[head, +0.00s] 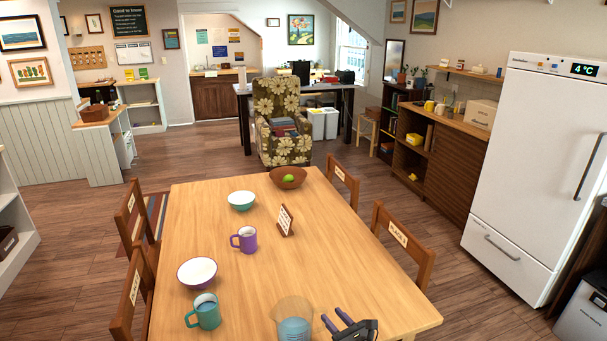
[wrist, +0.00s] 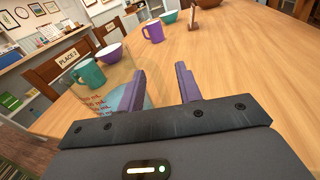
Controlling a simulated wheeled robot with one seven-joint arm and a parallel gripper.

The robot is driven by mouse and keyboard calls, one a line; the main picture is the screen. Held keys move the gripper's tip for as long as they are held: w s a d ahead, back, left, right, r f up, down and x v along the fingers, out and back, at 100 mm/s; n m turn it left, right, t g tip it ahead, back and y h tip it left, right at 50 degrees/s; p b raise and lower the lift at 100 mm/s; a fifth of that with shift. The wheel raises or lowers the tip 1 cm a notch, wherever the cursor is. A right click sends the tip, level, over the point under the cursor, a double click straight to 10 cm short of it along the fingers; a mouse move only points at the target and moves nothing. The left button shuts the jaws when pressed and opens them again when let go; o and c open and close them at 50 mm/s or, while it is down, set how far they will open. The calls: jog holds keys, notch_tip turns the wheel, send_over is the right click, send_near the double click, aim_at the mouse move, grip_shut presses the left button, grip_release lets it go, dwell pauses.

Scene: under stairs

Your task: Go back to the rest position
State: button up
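My gripper (head: 342,322) shows at the bottom of the head view, over the near right part of the wooden table (head: 340,260). In the wrist view its two purple fingers (wrist: 163,88) stand apart with nothing between them. A clear measuring jug (head: 293,318) with blue contents stands just left of my gripper. The jug also shows in the wrist view (wrist: 122,97), partly hidden behind the left finger. I cannot tell whether the gripper touches the jug.
On the table are a teal mug (head: 206,312), purple bowl (head: 197,272), purple mug (head: 245,240), teal bowl (head: 241,200), small sign (head: 285,221) and brown bowl (head: 287,177) with a green fruit. Chairs line both sides. A white fridge (head: 535,170) stands right. Floor at left is open.

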jog(key=w+d+r+m+t+h, duration=0.2)
jog(key=d+r+m+h, duration=0.1)
jog(key=d+m+h, duration=1)
jog(key=s+d+m+g+h, duration=0.1)
jog(key=s+m+g, duration=0.15)
jog(key=m, duration=0.55)
jog(key=s+d+m+g, duration=0.2)
jog(key=m+g, duration=0.2)
jog(key=m, duration=0.3)
jog(key=s+a+r+m+g+y, duration=0.35)
jog(key=s+a+r+m, duration=0.3)
jog(key=s, duration=0.45)
jog(key=s+a+r+m+g+y, duration=0.2)
jog(key=s+a+r+m+g, duration=0.25)
jog(key=s+r+m, duration=0.5)
notch_tip(320, 180, up, 17)
jog(key=s+n+p, duration=0.1)
jog(key=n+p, duration=0.1)
jog(key=p, duration=1.6)
jog(key=shift+s+n, duration=0.15)
jog(key=shift+n, duration=0.25)
